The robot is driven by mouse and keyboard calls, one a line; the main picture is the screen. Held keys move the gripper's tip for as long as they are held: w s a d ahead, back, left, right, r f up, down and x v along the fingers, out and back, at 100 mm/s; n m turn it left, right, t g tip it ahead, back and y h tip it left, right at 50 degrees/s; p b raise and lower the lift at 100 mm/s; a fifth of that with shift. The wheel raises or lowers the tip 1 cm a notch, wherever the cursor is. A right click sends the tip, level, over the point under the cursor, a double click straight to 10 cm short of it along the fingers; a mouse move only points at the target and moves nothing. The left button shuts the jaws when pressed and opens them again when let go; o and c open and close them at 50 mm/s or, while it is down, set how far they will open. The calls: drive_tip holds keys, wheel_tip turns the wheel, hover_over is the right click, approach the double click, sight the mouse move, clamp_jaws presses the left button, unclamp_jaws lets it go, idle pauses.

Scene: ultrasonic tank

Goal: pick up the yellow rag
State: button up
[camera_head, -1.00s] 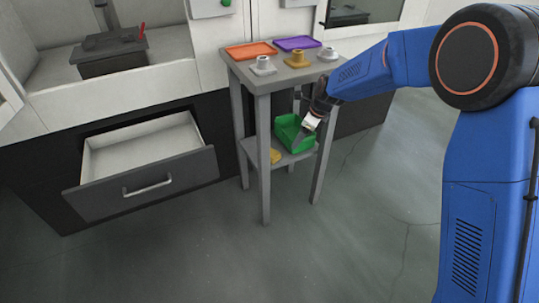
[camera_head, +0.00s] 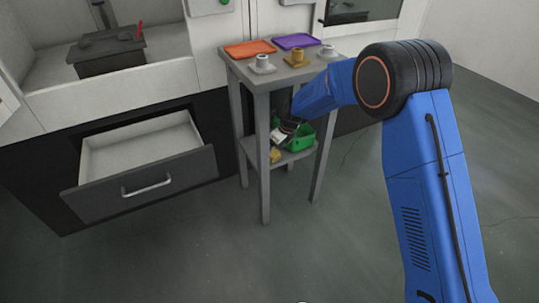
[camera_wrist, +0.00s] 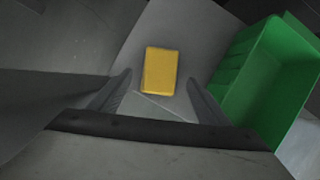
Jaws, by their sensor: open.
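The yellow rag (camera_wrist: 160,70) is a small folded rectangle lying on the lower shelf of the grey side table. In the head view it is a small yellow patch (camera_head: 275,156) near the shelf's front left leg. My gripper (camera_wrist: 159,84) is open and empty in the wrist view, with the rag ahead between its two fingers. The fingertips do not appear to touch it. In the head view my gripper (camera_head: 281,138) is under the tabletop, above the shelf, partly hidden and hard to make out.
A green bin (camera_wrist: 245,75) stands on the shelf right of the rag. The grey table (camera_head: 262,83) has its legs around the shelf. On top are an orange tray (camera_head: 250,48), a purple tray (camera_head: 296,41) and several cups. An open drawer (camera_head: 145,182) juts out at left.

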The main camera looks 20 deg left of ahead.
sight(272, 153)
drive_tip(key=x, duration=0.3)
drive_tip(key=shift+f, duration=0.1)
drive_tip(key=c, duration=1.2)
drive_tip(key=shift+c, duration=0.2)
drive_tip(key=shift+r, duration=0.4)
wheel_tip(272, 153, up, 3)
drive_tip(key=shift+a+f, duration=0.1)
drive_tip(key=s+d, duration=0.2)
drive_tip(key=d, duration=0.6)
drive_tip(key=s+d, duration=0.3)
drive_tip(key=d, duration=0.6)
drive_tip(key=shift+s, duration=0.35)
drive_tip(key=shift+d, duration=0.1)
